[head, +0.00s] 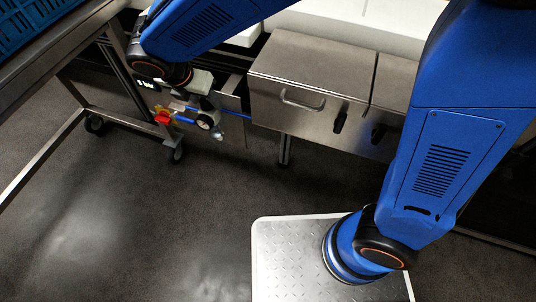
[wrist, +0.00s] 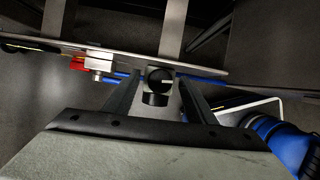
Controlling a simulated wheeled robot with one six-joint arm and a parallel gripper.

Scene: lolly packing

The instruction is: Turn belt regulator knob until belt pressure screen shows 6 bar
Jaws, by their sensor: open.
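The round black regulator knob (wrist: 159,78) shows in the wrist view, below a metal plate. My gripper (wrist: 160,92) is open, with one finger on each side of the knob. Whether either finger touches it cannot be told. In the head view my gripper (head: 203,101) is at the regulator assembly, by a pale round part with a dark centre (head: 205,122). A small lit screen (head: 147,84) shows at the left, partly hidden by my arm. Its digits are too small to read surely.
A red valve (head: 162,117) and blue hoses sit left of the regulator; the valve also shows in the wrist view (wrist: 77,64). A steel cabinet with a handle (head: 303,103) stands to the right. A wheeled frame (head: 108,125) stands left.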

